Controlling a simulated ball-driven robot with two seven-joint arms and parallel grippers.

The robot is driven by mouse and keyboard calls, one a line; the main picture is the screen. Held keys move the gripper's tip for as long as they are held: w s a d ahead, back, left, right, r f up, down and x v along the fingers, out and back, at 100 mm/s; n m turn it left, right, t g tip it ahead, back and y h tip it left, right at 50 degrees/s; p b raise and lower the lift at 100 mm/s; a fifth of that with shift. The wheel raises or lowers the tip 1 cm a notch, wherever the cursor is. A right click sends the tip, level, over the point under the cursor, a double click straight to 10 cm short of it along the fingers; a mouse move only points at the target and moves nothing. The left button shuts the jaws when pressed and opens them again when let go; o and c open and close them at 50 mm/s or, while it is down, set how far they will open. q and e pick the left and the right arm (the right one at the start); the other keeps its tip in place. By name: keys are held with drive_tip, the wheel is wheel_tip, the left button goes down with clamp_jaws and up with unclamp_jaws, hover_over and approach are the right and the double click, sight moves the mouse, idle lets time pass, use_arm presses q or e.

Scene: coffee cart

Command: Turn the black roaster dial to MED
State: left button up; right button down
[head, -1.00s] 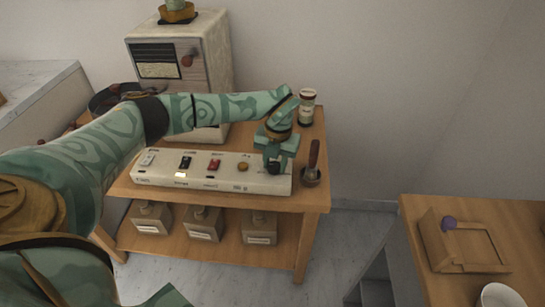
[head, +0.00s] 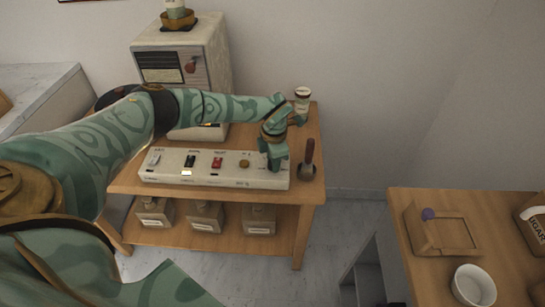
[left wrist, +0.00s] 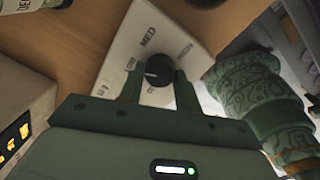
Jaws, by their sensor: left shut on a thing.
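The black roaster dial (left wrist: 158,70) sits at the end of a white control panel (head: 215,168) on the wooden cart. In the left wrist view its white mark points left, roughly toward the LOW label; the MED label (left wrist: 148,38) is above the dial. My left gripper (head: 274,160) is over the panel's right end and hides the dial in the head view. In the left wrist view my left gripper (left wrist: 158,88) has a finger on each side of the dial and is shut on it. My right gripper is not in view.
Black and red switches (head: 217,162) and a brass knob (head: 244,163) are along the panel. A brown-handled tool in a holder (head: 308,163) stands just right of it, and a cup (head: 302,100) stands behind. A roaster-like machine (head: 182,70) is at the back left.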

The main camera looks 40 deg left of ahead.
sight(270, 164)
use_arm(q)
drive_tip(key=m+p, duration=0.1)
drive_tip(key=m, duration=0.4)
drive_tip(key=shift+a+m, duration=0.1)
drive_tip(key=shift+m, duration=0.2)
drive_tip(key=m, duration=0.3)
drive_tip(key=shift+m+h, duration=0.3)
drive_tip(key=shift+m, duration=1.4)
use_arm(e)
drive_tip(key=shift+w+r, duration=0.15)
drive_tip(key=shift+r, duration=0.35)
use_arm(q)
drive_tip(key=shift+w+a, duration=0.1)
drive_tip(key=o, duration=1)
drive_tip(key=r+p, duration=0.1)
drive_tip(key=r, duration=0.4)
drive_tip(key=r+p, duration=0.2)
drive_tip(key=r, duration=0.4)
drive_tip(key=s+r+p, duration=0.1)
drive_tip(key=r, duration=0.4)
drive_tip(key=shift+s+r+p, duration=0.1)
drive_tip(key=shift+r+p, duration=0.05)
drive_tip(key=shift+p, duration=0.25)
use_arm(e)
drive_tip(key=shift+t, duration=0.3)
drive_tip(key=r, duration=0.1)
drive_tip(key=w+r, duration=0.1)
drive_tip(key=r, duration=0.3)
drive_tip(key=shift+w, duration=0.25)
